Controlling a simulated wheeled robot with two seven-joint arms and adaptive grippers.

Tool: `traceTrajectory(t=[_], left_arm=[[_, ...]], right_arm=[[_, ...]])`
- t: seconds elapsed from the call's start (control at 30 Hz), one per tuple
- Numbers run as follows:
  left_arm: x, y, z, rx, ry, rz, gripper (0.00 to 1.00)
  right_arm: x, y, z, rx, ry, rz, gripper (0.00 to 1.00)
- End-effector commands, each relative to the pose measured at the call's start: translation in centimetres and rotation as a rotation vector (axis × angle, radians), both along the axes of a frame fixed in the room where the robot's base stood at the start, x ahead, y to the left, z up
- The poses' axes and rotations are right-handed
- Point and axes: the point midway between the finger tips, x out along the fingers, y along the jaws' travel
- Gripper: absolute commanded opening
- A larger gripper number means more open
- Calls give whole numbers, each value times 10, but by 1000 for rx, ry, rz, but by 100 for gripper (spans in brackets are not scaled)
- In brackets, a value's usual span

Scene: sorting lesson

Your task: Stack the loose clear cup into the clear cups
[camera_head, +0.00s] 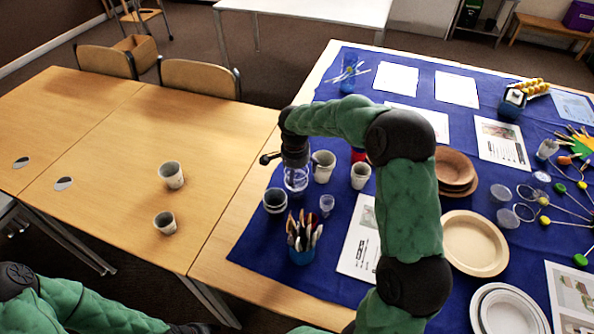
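Several clear cups (508,218) stand or lie on the right part of the blue cloth, close together, below the bowls' right side. A small clear cup (327,204) stands alone near the pencil holder. A larger clear cup or jar (296,180) is directly under my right gripper (294,164), which points down at the left side of the cloth. Its fingers are small and dark, and I cannot tell whether they touch or grip the clear piece. My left arm is at the bottom left; a dark end piece, perhaps my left gripper (190,328), is cut by the frame edge.
Grey-white cups (324,166) crowd around my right gripper, with dark-lined cups (275,200) and a blue holder of utensils (301,254) nearby. Brown bowls (455,168) and plates (475,244) lie right of my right arm. The left wooden table (110,140) is mostly clear, with two cups (171,175).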

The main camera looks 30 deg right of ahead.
Motion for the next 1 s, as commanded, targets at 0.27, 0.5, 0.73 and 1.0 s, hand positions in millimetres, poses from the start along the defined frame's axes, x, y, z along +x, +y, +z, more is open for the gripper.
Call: traceTrajectory(t=[0.27, 0.5, 0.73, 1.0], left_arm=[[0, 0, 0, 0, 0, 0, 40], [0, 0, 1, 0, 0, 0, 40], [0, 0, 15, 0, 0, 0, 40], [0, 0, 34, 0, 0, 0, 40]], right_arm=[[1, -1, 1, 0, -2, -1, 84], [1, -1, 4, -1, -5, -2, 84], [2, 0, 32, -1, -11, -2, 84], [-2, 4, 88, -1, -10, -1, 84]])
